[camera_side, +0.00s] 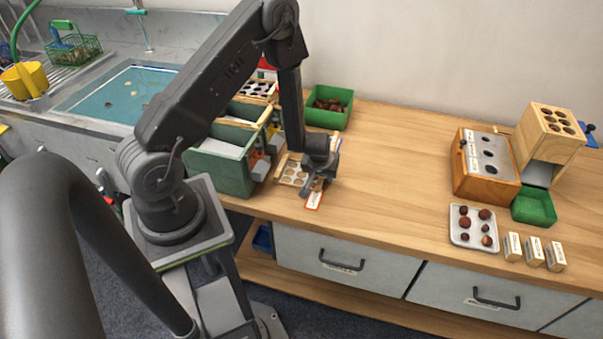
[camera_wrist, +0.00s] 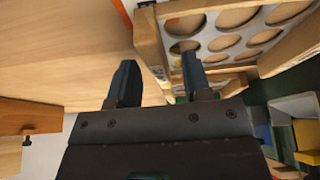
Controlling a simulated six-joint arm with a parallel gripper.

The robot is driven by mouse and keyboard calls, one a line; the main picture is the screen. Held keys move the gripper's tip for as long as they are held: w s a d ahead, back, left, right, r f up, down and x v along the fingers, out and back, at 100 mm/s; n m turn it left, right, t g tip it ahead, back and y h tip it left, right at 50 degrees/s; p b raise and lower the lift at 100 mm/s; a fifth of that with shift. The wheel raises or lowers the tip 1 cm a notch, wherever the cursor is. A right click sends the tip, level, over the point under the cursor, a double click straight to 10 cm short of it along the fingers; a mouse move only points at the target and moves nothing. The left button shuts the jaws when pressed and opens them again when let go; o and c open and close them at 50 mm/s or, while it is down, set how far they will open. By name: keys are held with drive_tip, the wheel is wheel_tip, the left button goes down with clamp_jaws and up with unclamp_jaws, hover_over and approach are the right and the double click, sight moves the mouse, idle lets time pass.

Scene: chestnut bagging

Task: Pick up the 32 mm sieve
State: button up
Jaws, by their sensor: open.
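A wood-framed sieve with large round holes (camera_side: 292,176) lies on the table beside the green box; my gripper and arm hide part of it. In the wrist view its pale perforated plate and wooden frame (camera_wrist: 148,40) fill the top right. I cannot read its size. My gripper (camera_side: 315,186) is low at the sieve's right side. In the wrist view my gripper (camera_wrist: 158,68) has its two dark fingers apart, with the frame's side bar showing between them. Whether the fingers touch the bar is unclear. An orange-edged label (camera_side: 315,200) lies just in front.
A green box (camera_side: 222,172) stands left of the sieve, with another framed sieve (camera_side: 259,88) behind. A green tray of chestnuts (camera_side: 346,113) is at the back. A wooden hole gauge (camera_side: 470,185), white chestnut tray (camera_side: 461,240) and small boxes are at right. The middle table is clear.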

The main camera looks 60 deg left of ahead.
drive_tip(key=shift+f, duration=0.1)
drive_tip(key=shift+c, duration=0.3)
clamp_jaws()
